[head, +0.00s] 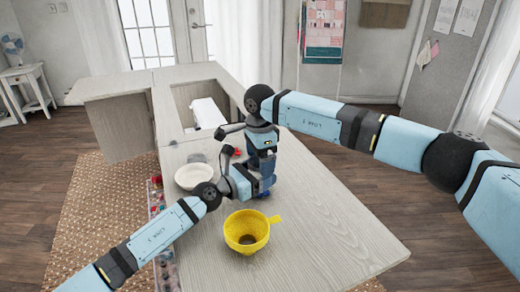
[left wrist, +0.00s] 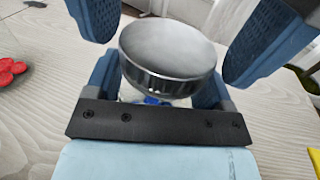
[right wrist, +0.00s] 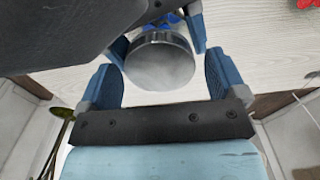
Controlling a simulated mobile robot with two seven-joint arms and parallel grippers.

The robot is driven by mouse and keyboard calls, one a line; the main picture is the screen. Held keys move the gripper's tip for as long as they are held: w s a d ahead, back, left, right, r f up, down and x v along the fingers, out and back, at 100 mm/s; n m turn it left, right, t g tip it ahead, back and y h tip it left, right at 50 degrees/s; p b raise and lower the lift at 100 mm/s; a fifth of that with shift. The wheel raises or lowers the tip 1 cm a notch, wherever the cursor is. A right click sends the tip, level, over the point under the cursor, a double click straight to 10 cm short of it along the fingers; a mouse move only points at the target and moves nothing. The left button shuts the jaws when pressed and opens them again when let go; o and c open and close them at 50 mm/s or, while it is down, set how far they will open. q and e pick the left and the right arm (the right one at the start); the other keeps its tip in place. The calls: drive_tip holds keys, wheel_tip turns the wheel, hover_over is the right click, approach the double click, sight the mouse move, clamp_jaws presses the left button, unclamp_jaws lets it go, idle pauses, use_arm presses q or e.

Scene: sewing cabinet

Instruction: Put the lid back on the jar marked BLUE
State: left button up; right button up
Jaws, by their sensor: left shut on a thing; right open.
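The jar is mostly hidden; blue contents (left wrist: 152,101) show just under a round silver lid (left wrist: 168,55) in the left wrist view. The lid sits over the jar top, slightly tilted in that picture; whether it is fully seated I cannot tell. My left gripper (head: 248,184) is shut on the jar from the side, its blue fingers on either side below the lid. My right gripper (head: 263,165) is above, open, with its fingers apart around the lid, which also shows in the right wrist view (right wrist: 160,62). No BLUE marking is readable.
Red pieces (head: 237,152) lie behind the grippers. The table's right side (head: 335,220) is clear.

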drive_tip(key=c, duration=0.9)
drive_tip(key=m, duration=0.3)
drive_tip(key=shift+c, duration=0.2)
drive_tip(key=o, duration=1)
drive_tip(key=shift+r, duration=2.25)
